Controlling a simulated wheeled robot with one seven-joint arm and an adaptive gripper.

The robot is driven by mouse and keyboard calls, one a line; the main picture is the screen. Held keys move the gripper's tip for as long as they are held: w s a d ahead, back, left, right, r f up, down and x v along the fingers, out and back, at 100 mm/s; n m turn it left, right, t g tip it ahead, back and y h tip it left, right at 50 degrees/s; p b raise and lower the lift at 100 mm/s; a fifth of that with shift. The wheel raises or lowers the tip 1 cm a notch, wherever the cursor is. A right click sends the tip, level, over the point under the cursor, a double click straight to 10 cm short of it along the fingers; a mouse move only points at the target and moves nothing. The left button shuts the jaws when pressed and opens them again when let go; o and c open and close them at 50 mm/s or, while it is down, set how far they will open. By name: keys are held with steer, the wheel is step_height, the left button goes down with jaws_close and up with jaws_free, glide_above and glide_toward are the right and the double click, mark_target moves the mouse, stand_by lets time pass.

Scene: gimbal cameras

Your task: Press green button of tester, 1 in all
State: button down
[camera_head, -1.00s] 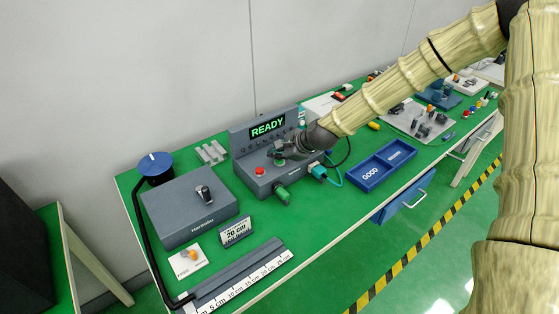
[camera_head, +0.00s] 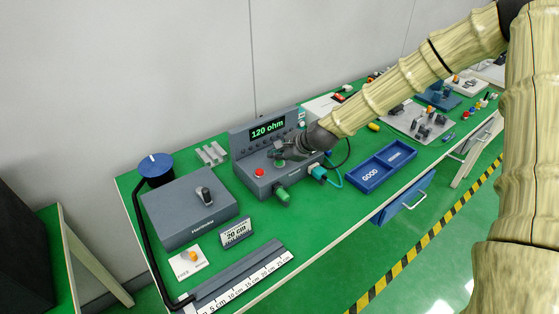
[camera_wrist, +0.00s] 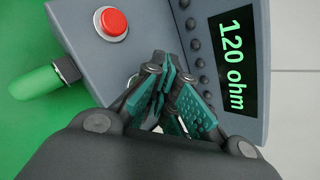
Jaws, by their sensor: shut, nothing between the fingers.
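The tester (camera_head: 262,178) is a dark grey box with a raised panel on the green bench. Its display (camera_head: 267,130) reads "120 ohm" in green, and the same reading shows in the wrist view (camera_wrist: 232,65). A red button (camera_head: 259,172) sits on the tester's top, also in the wrist view (camera_wrist: 113,22). My gripper (camera_head: 279,158) is over the tester's top, right of the red button. In the wrist view, its teal fingertips (camera_wrist: 173,90) are closed with nothing held, low at the tester's surface. The green button is not visible; the fingers cover that area.
A green plug (camera_head: 282,195) and a teal cable plug (camera_head: 318,171) stick out of the tester's front. A blue tray (camera_head: 368,174) marked GOOD lies to the right. A grey box (camera_head: 190,212) with a knob stands at the left. Bare green bench lies in front of the tester.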

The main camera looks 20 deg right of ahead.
mark_target(277, 163)
steer(key=shift+r, duration=0.5)
steer(key=shift+r+p, duration=0.1)
steer(key=shift+p, duration=0.2)
steer(key=shift+r+p, duration=1.75)
steer(key=shift+r, duration=0.7)
